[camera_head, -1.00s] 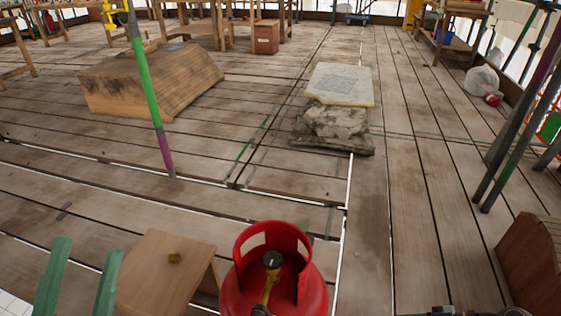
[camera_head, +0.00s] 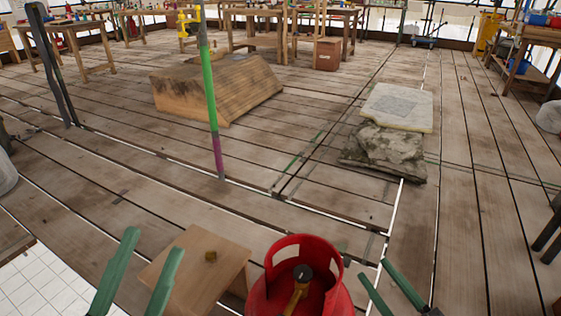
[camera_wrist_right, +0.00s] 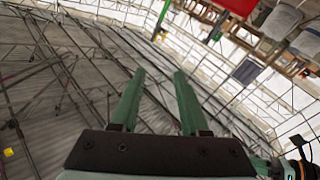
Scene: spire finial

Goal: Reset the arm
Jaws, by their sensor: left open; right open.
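My left gripper (camera_head: 152,246) is at the lower left of the head view, its two green fingers spread apart with nothing between them. A wooden box shows behind and beside its fingers. My right gripper (camera_head: 374,269) is at the bottom of the head view, just right of the red gas cylinder, with its fingers apart and empty. The right wrist view shows the same right gripper (camera_wrist_right: 159,72) with both green fingers apart and nothing held. Most of both arms is out of view.
A red gas cylinder (camera_head: 300,285) stands between the grippers, beside the wooden box (camera_head: 197,270). A green and purple pole (camera_head: 210,105) rises behind. A wooden block (camera_head: 235,90) and stacked stone slabs (camera_head: 385,148) lie farther off. The plank floor between them is mostly clear.

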